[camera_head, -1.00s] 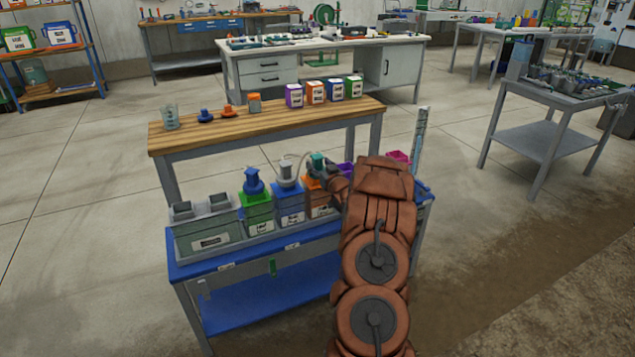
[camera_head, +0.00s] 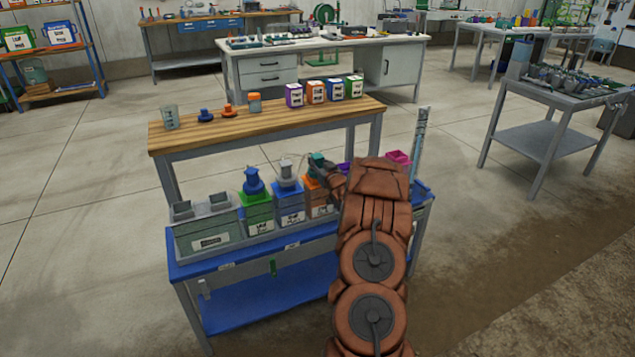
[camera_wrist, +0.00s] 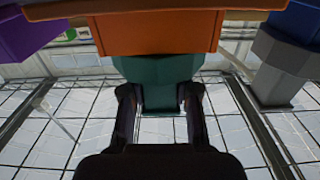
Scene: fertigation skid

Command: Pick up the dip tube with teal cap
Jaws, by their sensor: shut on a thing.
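The dip tube's teal cap (camera_head: 317,162) stands on top of an orange-topped container (camera_head: 317,198) on the blue bench. My gripper (camera_wrist: 158,92) has its dark fingers on either side of the teal cap (camera_wrist: 158,72) in the wrist view, shut on it. In that view the orange container (camera_wrist: 158,32) spans the top, and the cap still appears against it. In the head view my arm reaches in from the right and partly covers the container. The tube below the cap is hidden.
A blue-capped green-topped container (camera_head: 255,200) and a grey-capped blue-topped container (camera_head: 289,195) stand to the left, close by. A grey crate (camera_head: 208,232) is at the far left. A wooden shelf (camera_head: 225,132) with cups and labelled boxes rises behind. A purple container (camera_wrist: 30,35) adjoins the orange one.

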